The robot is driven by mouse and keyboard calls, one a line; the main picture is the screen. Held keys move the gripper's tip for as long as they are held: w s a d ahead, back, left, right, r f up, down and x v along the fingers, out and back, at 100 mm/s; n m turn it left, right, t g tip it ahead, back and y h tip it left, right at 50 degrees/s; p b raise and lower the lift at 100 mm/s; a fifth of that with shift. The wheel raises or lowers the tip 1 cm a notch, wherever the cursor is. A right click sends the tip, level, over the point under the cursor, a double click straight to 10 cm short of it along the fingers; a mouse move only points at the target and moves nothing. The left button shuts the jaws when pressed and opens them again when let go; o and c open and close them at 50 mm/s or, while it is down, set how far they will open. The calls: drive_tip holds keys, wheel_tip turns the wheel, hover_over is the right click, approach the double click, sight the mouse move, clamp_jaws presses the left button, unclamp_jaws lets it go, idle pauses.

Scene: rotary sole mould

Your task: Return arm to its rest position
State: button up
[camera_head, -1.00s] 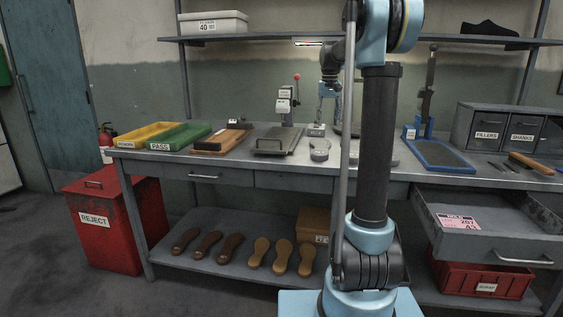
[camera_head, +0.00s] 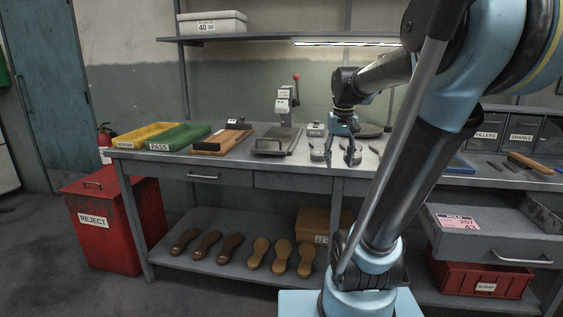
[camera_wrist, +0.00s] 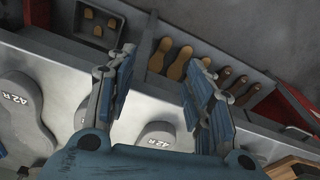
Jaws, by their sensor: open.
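My gripper (camera_head: 343,152) hangs at the end of my arm above the middle of the workbench (camera_head: 240,173), near its front edge, in the head view. It is open. In the wrist view my gripper (camera_wrist: 158,100) shows its two blue fingers spread wide with nothing between them. A grey sole-shaped piece marked 42R (camera_wrist: 157,135) lies below and between the fingers. A larger grey piece marked 42R (camera_wrist: 22,105) lies to the left of them. My arm crosses the right side of the head view and hides part of the bench.
A yellow tray (camera_head: 142,133), a green PASS tray (camera_head: 180,138) and a lever press (camera_head: 285,105) stand on the bench. An open drawer (camera_head: 495,235) juts out at right. A red REJECT bin (camera_head: 97,222) stands at left. Several soles lie on the lower shelf (camera_head: 230,235).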

drive_tip(key=s+f+t, duration=0.1)
drive_tip(key=s+f, duration=1.6)
drive_tip(key=shift+s+a, duration=0.1)
drive_tip(key=shift+w+f, duration=0.25)
drive_tip(key=shift+w, duration=0.2)
